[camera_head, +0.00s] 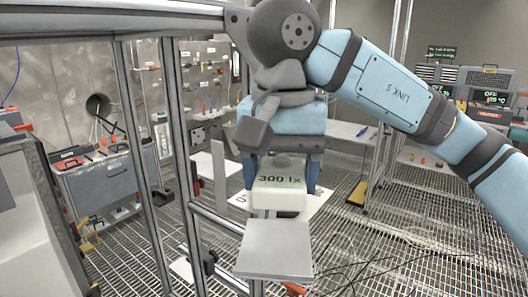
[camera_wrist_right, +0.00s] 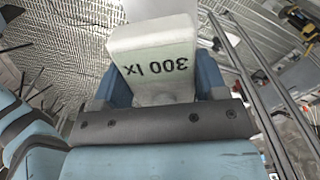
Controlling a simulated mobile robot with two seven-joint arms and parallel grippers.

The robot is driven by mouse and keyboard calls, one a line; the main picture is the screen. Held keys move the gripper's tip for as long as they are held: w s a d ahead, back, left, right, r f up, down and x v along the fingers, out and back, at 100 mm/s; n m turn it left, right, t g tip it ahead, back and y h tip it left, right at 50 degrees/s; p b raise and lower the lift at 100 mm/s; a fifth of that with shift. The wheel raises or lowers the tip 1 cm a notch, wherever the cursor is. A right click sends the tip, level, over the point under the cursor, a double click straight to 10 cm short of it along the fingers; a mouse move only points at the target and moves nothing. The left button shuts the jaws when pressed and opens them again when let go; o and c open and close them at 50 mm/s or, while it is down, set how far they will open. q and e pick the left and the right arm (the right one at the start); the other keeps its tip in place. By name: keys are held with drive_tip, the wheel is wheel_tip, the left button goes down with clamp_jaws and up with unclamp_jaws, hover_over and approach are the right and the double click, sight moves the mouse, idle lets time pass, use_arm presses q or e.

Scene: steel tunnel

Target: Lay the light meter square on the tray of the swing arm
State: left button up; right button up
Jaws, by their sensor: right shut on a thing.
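The light meter (camera_head: 280,193) is a white box with a "300 lx" reading. My right gripper (camera_head: 281,181) points down with its blue fingers on either side of the meter, shut on it. In the right wrist view the meter (camera_wrist_right: 155,62) shows between the fingers, its reading upside down. The tray (camera_head: 275,250) is a bare grey square plate at the lower middle of the head view. The meter appears just above the tray's far edge in the picture; I cannot tell the gap between them. My left gripper is not in view.
A steel frame post (camera_head: 148,170) and rails stand left of the tray. A white panel (camera_head: 310,205) lies behind the meter. A grey cart (camera_head: 105,185) is at the left, and a bench with equipment (camera_head: 490,95) at the back right. Cables lie on the grated floor.

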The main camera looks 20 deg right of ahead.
drive_tip(key=shift+w+a, duration=0.25)
drive_tip(key=shift+f, duration=0.15)
drive_tip(key=shift+s+f+b, duration=0.35)
drive_tip(key=shift+f+b, duration=0.1)
drive_tip(key=shift+b, duration=0.05)
drive_tip(key=b, duration=0.3)
hover_over(276, 244)
wheel_tip(276, 244, down, 4)
drive_tip(key=shift+f, duration=0.2)
drive_tip(key=shift+f+b, duration=0.75)
drive_tip(key=shift+b, duration=0.05)
drive_tip(key=shift+f+b, duration=0.3)
drive_tip(key=shift+f, duration=0.1)
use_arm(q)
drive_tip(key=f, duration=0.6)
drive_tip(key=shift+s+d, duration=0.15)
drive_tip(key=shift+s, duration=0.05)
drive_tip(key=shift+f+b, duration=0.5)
use_arm(e)
drive_tip(key=shift+f, duration=0.45)
